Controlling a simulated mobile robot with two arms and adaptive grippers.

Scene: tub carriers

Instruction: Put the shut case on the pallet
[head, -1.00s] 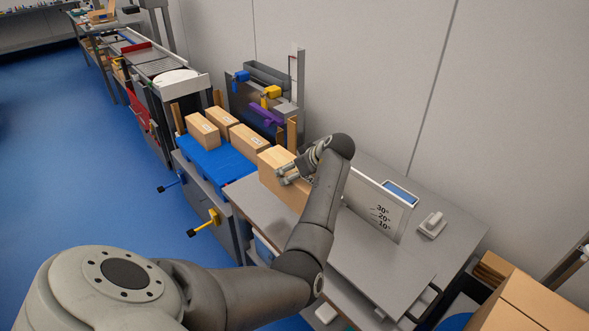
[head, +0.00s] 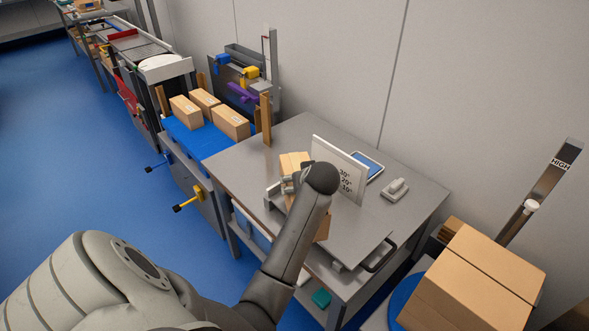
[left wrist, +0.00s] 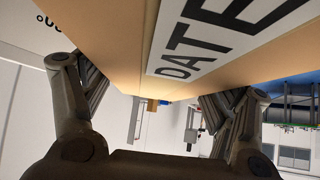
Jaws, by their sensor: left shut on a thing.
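My left gripper (head: 285,190) is shut on a tan cardboard case (head: 294,162). It holds the case over the grey table, in front of a white angle board, and my arm hides much of it. In the left wrist view the case (left wrist: 125,45) fills the top between the two fingers, with a white "DATE" label on it. Whether the case touches the table is unclear. At the right, large cartons (head: 490,262) stand over a blue round base (head: 405,295). Brown slatted pieces (head: 452,230) behind them may be part of a pallet. My right gripper is out of view.
The grey table (head: 240,175) carries the angle board (head: 338,160), a tablet (head: 368,165) and a small grey device (head: 396,190). Several cases (head: 230,122) stand on a blue surface (head: 190,142) at the left. A post marked "HIGH" (head: 562,165) rises beside the cartons.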

